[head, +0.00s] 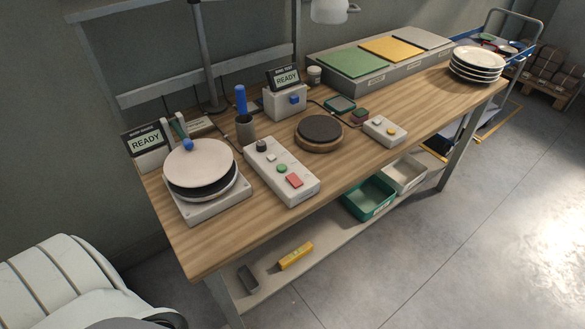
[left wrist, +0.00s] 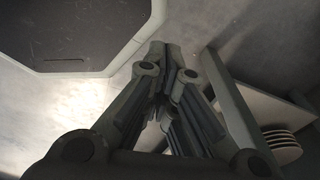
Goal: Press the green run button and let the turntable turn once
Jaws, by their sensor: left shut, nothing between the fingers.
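The green button (head: 282,168) is on a light grey control box (head: 265,168) near the table's front edge. A black knob, a white button and a red button (head: 294,180) share its top. To its left, a pale plate (head: 199,160) lies over a dark disc on a square white base (head: 212,208), perhaps the turntable. A dark round disc on a wooden ring (head: 319,130) stands to the right of the box. My left gripper (left wrist: 160,52) is shut and empty in the left wrist view, away from the box. Neither gripper shows in the head view.
Two displays read READY (head: 145,142) (head: 287,78). A small box with white and yellow buttons (head: 385,131) is farther right. A cup with a blue-handled tool (head: 245,125) stands behind the control box. Stacked plates (head: 476,65) are at the far right end. Bins sit on the lower shelf.

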